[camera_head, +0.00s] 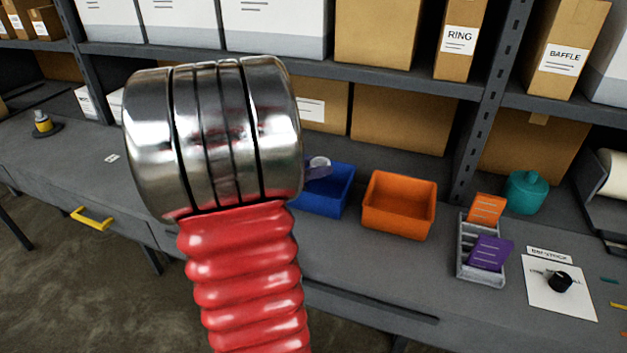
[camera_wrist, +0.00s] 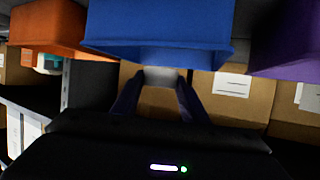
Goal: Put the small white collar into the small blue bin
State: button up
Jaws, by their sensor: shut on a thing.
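The small blue bin (camera_head: 332,200) stands on the bench left of the orange bin, partly hidden behind my arm in the head view. It fills the top middle of the wrist view (camera_wrist: 155,35), which shows the scene upside down. My gripper (camera_head: 317,171) is mostly hidden by my arm; its purple fingers show at the blue bin's top. In the wrist view my gripper (camera_wrist: 160,82) is shut on the small white collar (camera_wrist: 160,74). The collar (camera_head: 320,162) appears over the bin's back-left part; its exact height above the rim I cannot tell.
An orange bin (camera_head: 399,205) stands right of the blue one. A purple bin (camera_wrist: 288,40) shows in the wrist view. Farther right are a grey rack (camera_head: 481,277) with cards, a teal pot (camera_head: 525,193) and a paper with a black knob (camera_head: 559,281). Shelves with cartons (camera_head: 414,118) are behind.

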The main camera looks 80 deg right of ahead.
jog(key=shift+f, duration=1.8)
jog(key=shift+f, duration=0.7)
jog(key=o, duration=0.6)
jog(key=shift+a, duration=0.1)
jog(key=o, duration=0.4)
jog(key=shift+s+f, duration=0.1)
jog(key=shift+f, duration=0.1)
jog(key=shift+r, duration=0.45)
jog(key=v, duration=0.8)
jog(key=r+v, duration=0.1)
jog(key=v, duration=0.3)
